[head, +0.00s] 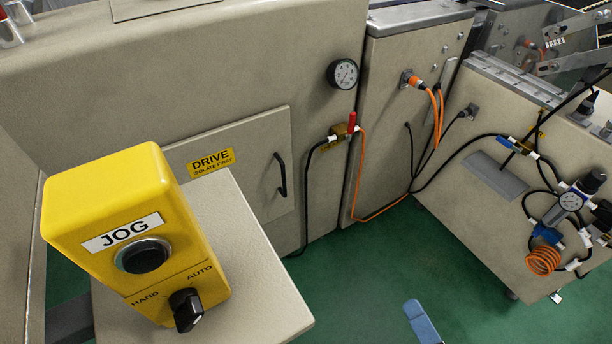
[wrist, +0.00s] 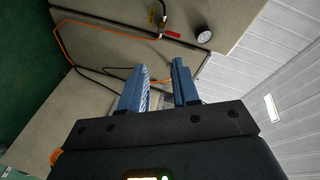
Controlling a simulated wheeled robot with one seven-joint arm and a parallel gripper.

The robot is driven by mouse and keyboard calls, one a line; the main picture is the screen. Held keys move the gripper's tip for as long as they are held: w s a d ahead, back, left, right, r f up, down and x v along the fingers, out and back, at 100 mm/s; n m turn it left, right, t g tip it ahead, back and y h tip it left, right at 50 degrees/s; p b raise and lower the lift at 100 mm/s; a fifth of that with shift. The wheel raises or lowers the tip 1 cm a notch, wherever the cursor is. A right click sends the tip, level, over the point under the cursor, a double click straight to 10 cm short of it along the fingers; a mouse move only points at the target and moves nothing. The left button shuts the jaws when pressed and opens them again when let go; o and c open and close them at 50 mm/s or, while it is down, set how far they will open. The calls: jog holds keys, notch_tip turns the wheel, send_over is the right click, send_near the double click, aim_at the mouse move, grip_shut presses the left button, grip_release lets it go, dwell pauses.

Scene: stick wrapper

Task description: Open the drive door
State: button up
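The drive door (head: 250,150) is a beige panel flush in the machine's side in the head view and looks closed. It has a yellow "DRIVE ISOLATE FIRST" label (head: 211,161) and a black upright bar handle (head: 281,175) near its right edge. The yellow JOG box and its stand hide its lower left. My gripper (wrist: 160,66) has two blue fingers spread apart with nothing seen between them. A blue piece at the bottom of the head view (head: 423,322) looks like one of its fingers, right of and nearer than the handle. I cannot make out the door in the wrist view.
The JOG box (head: 137,235) on its stand (head: 265,290) stands in front at left. Right of the door are a red-levered valve (head: 352,122), a gauge (head: 342,73) and an orange hose (head: 385,209). Green floor (head: 355,280) lies open at centre bottom.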

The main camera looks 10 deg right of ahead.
jog(key=w+a+f+m+b, duration=0.2)
jog(key=w+f+m, duration=0.45)
jog(key=w, duration=0.45)
jog(key=m+t+y+b, duration=0.1)
jog(key=m+b, duration=0.4)
jog(key=m, duration=1.1)
send_near(284, 172)
jog(key=w, duration=0.3)
jog(key=shift+w+a+f+b, duration=0.15)
jog(key=shift+w+b, duration=0.25)
jog(key=shift+w, duration=0.85)
jog(key=shift+w+a+b, duration=0.25)
jog(key=shift+w+b, duration=0.15)
jog(key=shift+w, duration=0.85)
jog(key=shift+w+a+f+b, duration=0.15)
jog(key=shift+w+b, duration=0.25)
jog(key=shift+w, duration=0.8)
jog(key=shift+r, duration=0.1)
grip_shut()
